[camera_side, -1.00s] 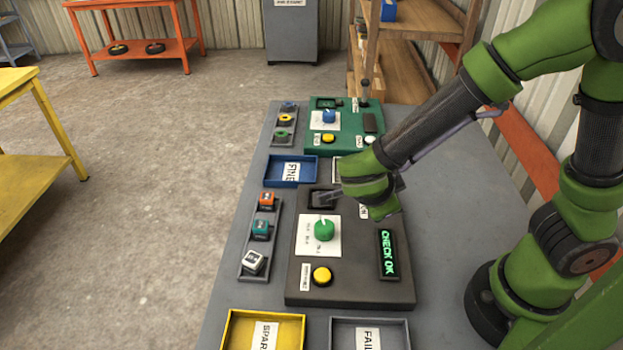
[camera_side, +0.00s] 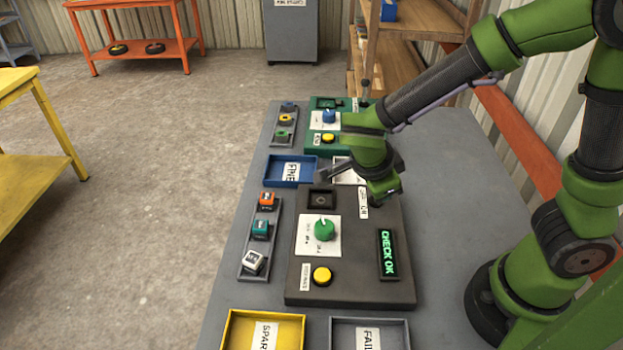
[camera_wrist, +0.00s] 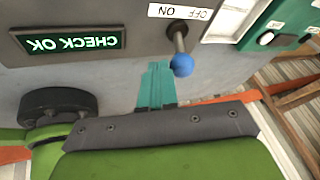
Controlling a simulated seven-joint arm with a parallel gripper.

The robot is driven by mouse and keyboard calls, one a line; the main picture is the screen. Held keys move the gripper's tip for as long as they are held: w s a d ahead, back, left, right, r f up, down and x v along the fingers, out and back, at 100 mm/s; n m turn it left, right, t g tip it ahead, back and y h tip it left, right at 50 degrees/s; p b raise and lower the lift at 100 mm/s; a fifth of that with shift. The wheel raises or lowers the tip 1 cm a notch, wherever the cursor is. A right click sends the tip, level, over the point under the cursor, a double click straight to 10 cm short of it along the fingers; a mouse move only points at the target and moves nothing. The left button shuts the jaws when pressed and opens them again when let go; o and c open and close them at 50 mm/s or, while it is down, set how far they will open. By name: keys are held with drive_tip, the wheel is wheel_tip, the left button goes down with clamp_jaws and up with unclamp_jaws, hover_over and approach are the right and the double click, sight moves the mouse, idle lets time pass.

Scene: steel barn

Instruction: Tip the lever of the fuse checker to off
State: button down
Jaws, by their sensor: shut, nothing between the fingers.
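The fuse checker (camera_side: 345,280) is a dark grey box on the bench, with a green knob, a yellow button and a lit display (camera_side: 388,254) reading CHECK OK. Its lever (camera_wrist: 182,62) has a blue ball tip and stands by an ON/OFF label (camera_wrist: 182,12) in the wrist view. Which way it leans is hard to tell. In the side view my gripper hides the lever. My gripper (camera_wrist: 155,72) is shut and empty, its teal fingers just left of the blue ball in the wrist view, with little or no visible gap.
A green panel (camera_side: 316,146) stands behind the checker, with a blue tray (camera_side: 270,181) and a white tray between. A rack of fuse blocks (camera_side: 246,272) lies left. Yellow (camera_side: 228,335) and grey (camera_side: 336,335) trays are in front. Bare bench lies right.

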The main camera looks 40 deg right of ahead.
drive_tip(key=shift+w+d+r, duration=0.3)
drive_tip(key=shift+w+d, duration=0.1)
drive_tip(key=shift+w+d+r+g+y, duration=0.25)
drive_tip(key=shift+w+d+g+y, duration=0.2)
drive_tip(key=shift+w+d+y, duration=0.05)
drive_tip(key=shift+w+d+r+g+y, duration=0.2)
drive_tip(key=shift+w+d+g+y, duration=0.25)
drive_tip(key=shift+d+y, duration=0.05)
drive_tip(key=shift+w+d, duration=0.7)
drive_tip(key=shift+w, duration=0.05)
drive_tip(key=shift+w+d+r, duration=0.1)
drive_tip(key=shift+w+d, duration=0.05)
drive_tip(key=shift+d, duration=0.05)
